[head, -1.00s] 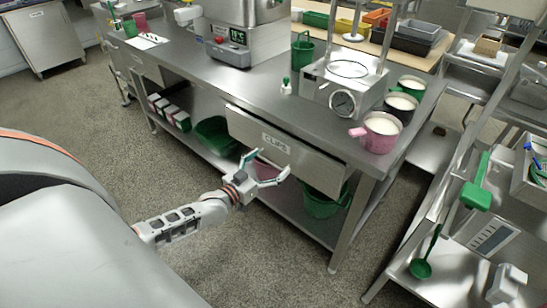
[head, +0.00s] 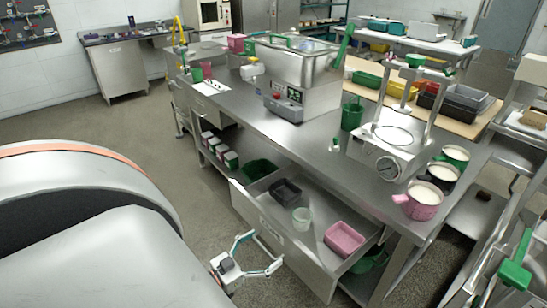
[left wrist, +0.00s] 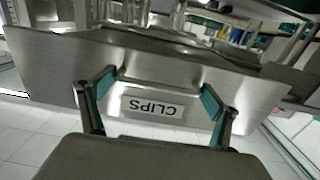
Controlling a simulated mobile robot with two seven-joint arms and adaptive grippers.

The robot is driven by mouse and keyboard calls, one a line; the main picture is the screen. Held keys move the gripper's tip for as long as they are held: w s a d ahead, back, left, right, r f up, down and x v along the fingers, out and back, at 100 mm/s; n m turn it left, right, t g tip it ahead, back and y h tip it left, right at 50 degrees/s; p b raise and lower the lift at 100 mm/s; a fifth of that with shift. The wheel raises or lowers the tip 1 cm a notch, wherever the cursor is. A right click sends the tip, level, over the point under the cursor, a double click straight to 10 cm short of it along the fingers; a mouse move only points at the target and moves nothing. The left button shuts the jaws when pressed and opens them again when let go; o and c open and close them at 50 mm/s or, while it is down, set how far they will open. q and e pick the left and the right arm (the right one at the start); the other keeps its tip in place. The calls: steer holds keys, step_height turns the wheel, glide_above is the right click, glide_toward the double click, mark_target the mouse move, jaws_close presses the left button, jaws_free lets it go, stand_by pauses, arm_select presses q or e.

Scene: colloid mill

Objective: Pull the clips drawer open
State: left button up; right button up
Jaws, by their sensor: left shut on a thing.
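The clips drawer (head: 300,260) is a grey metal drawer under the steel workbench. It stands well out from the bench, its inside in view. My left gripper (head: 264,248) is at its front face in the head view. In the left wrist view its two fingers (left wrist: 160,85) stand apart on either side of the CLIPS label (left wrist: 155,104), on the drawer front. The gripper is shut on the drawer; the exact contact is hard to see. In the drawer are a black tray (head: 286,190), a pale green cup (head: 302,219) and a pink tray (head: 344,239). My right gripper is not in view.
Green bins (head: 262,170) sit on the shelf below. The floor left of the bench is clear.

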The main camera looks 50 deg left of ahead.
arm_select(q)
steer(key=shift+s+d+f, duration=0.1)
steer(key=shift+s, duration=0.65)
steer(key=o, duration=1.3)
steer(key=s, duration=1.2)
steer(key=shift+a, duration=0.45)
steer(key=w+d+f+m+g, duration=0.1)
steer(key=w+d+g, duration=0.1)
steer(key=d, duration=1)
steer(key=w+d+f+m+g+h+p, duration=0.1)
steer(key=d+g, duration=0.4)
steer(key=d, duration=0.8)
steer(key=shift+w+d+f+m, duration=0.3)
steer(key=shift+w+m, duration=0.4)
steer(key=shift+w, duration=0.3)
